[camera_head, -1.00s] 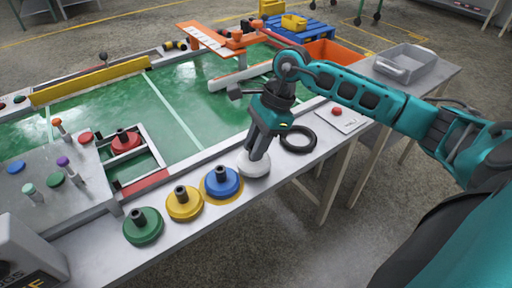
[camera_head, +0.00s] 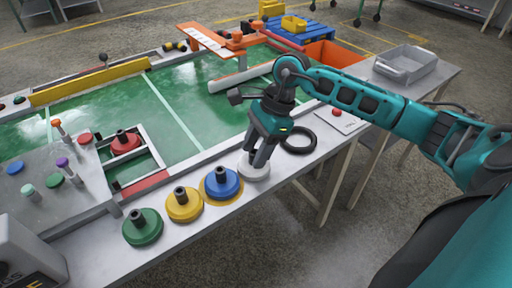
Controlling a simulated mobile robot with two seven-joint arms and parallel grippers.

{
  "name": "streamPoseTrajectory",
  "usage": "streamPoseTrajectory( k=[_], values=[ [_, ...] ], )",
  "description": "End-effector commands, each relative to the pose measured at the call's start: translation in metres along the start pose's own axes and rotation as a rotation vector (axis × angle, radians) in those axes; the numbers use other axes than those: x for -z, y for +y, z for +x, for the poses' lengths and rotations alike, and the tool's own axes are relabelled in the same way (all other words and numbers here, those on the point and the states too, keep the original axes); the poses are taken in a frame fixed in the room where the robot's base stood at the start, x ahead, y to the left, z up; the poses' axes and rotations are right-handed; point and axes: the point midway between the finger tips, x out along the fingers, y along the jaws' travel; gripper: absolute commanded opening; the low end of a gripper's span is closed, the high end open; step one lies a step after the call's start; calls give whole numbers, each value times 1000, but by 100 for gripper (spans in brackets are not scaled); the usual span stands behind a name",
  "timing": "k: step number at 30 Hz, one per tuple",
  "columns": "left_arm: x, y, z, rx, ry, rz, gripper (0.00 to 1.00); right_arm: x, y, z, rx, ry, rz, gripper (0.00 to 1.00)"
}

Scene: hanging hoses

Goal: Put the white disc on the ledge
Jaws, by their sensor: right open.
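The white disc (camera_head: 254,171) sits on the light grey ledge (camera_head: 178,238) along the table's near edge, just right of the blue disc (camera_head: 221,183). My right gripper (camera_head: 258,160) points down over the white disc. Its fingers are apart, on either side of the disc's knob, which they partly hide. I cannot tell whether the fingertips touch the disc. My left gripper does not show.
A yellow disc (camera_head: 184,204) and a green disc (camera_head: 143,226) stand left of the blue one. A red disc (camera_head: 125,142) sits in a metal frame. The green table top (camera_head: 195,100) is mostly clear.

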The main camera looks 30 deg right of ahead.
Motion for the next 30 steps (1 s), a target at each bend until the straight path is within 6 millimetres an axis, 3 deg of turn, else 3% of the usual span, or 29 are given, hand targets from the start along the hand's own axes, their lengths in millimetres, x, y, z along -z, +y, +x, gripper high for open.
streamPoseTrajectory(
  k=[18, 30],
  values=[
    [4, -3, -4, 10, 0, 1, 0, -1, -1, -110, 3, 1, 0, 50],
    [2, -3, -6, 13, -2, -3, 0, 0, 0, -122, 0, 0, 0, 50]
  ],
)
